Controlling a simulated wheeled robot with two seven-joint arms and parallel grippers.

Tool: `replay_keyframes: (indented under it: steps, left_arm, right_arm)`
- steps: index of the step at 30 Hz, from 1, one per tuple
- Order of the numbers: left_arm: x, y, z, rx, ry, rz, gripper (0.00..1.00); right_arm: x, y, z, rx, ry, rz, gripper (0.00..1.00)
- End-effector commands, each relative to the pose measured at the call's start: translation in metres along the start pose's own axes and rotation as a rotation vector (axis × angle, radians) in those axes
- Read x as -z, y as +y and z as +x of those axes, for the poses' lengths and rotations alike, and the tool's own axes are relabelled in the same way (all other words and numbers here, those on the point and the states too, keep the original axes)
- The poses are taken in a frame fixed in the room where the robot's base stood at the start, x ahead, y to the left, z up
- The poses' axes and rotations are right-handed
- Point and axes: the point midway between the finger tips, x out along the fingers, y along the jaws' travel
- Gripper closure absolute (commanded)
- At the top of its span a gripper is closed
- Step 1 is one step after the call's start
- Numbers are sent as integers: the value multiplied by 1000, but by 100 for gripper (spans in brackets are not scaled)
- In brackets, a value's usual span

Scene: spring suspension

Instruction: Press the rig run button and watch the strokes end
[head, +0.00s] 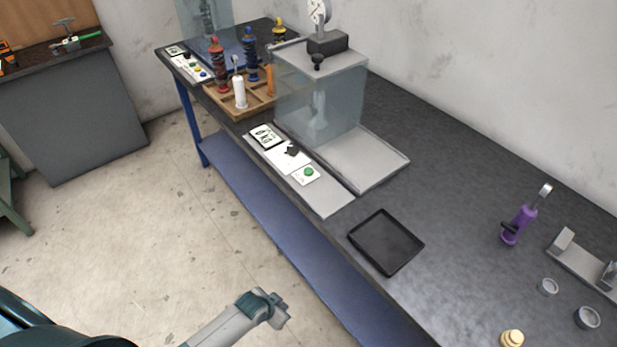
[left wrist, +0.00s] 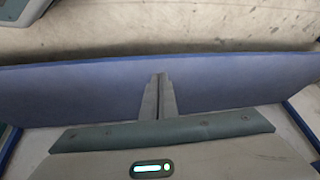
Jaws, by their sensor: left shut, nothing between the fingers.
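The rig (head: 320,105) is a clear-walled enclosure on the dark bench, with a dial gauge (head: 318,12) on top. A pale control strip lies along the bench edge in front of it. A round green button (head: 308,172) sits on a white plate there, beside a black switch-like piece (head: 291,151). My left gripper (head: 275,306) is over the floor in front of the bench, well short of the button. In the left wrist view its fingers (left wrist: 158,94) are together and empty, seen against the blue lower shelf. My right gripper is not in view.
A black tray (head: 386,242) lies right of the strip. A wooden rack (head: 240,101) with coloured shock absorbers stands left of the rig. A purple damper (head: 519,224) and metal parts are at the right. The blue lower shelf (head: 270,200) runs below the bench.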

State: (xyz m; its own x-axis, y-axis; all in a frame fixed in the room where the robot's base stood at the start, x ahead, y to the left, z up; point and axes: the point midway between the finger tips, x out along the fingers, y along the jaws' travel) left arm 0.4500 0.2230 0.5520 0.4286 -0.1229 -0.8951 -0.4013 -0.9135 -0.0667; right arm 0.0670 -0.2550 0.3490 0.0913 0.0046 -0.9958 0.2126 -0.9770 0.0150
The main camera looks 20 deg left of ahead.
Motion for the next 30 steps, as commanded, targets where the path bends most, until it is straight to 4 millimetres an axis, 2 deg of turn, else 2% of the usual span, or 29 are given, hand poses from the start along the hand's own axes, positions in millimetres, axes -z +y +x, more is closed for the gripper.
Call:
replay_keyframes:
  steps: [1, 6, 11, 15, 21, 30]
  left_arm:
    - [23, -2, -12, -4, 23, 17, 100]
    - [82, -2, -49, -25, 79, 75, 100]
    - [133, 3, -91, -48, 130, 139, 100]
    - [172, 12, -132, -70, 172, 205, 100]
    - [214, 28, -194, -99, 225, 307, 100]
    - [244, 47, -259, -129, 274, 434, 100]
  right_arm:
    - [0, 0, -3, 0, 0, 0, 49]
    - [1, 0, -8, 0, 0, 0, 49]
    - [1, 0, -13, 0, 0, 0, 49]
    - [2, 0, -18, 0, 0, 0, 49]
    - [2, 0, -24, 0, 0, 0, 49]
    - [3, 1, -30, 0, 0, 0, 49]
